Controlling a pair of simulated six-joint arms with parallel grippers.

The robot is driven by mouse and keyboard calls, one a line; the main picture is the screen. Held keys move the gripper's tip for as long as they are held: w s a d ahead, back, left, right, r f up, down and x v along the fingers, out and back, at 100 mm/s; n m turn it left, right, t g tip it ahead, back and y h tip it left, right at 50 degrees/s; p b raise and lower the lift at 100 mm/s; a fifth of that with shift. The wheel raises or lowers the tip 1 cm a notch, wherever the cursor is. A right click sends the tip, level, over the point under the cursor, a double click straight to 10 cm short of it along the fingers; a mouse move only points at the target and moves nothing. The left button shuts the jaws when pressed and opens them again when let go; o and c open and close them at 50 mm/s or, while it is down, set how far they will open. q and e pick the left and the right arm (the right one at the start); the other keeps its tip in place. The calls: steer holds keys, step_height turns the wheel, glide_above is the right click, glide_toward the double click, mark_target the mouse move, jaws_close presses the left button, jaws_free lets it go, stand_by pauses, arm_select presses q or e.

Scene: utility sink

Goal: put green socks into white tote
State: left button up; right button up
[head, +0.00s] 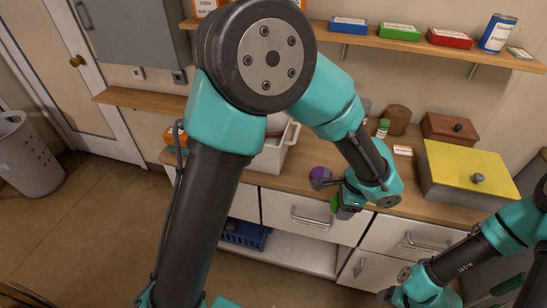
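A white tote (291,137) stands on the counter behind my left arm, which hides much of it. My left gripper (335,198) points down near the counter's front edge, to the right of the tote. A small green patch, likely the green socks (335,205), shows at its fingers; most of it is hidden, and I cannot tell whether the fingers are closed on it. A round purple thing (319,174) is just behind the gripper. My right gripper (394,297) is low at the bottom right, clear of the counter, and its fingers are not clear.
A yellow-lidded box (462,166), a brown box (449,128) and a green-capped jar (383,127) stand on the counter (290,181). A shelf (420,45) above holds boxes and a can. A blue basket (244,235) sits below. A grey bin (27,160) stands far left.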

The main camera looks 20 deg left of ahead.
arm_select(q)
steer(key=w+a+r+n+g+h, duration=0.1)
steer(key=w+a+r+n, duration=0.5)
steer(key=a, duration=0.3)
steer(key=w+a+r+n, duration=0.55)
steer(key=a+r, duration=0.25)
steer(key=a, duration=0.2)
steer(key=w+a+f+m+t+y, duration=0.1)
steer(key=w+a+m, duration=0.1)
steer(key=a+m, duration=1.1)
steer(key=a, duration=0.2)
steer(key=shift+a, duration=0.4)
steer(key=shift+w+f, duration=0.1)
step_height(320, 180, down, 14)
steer(key=shift+f, duration=0.1)
steer(key=shift+f, duration=1.9)
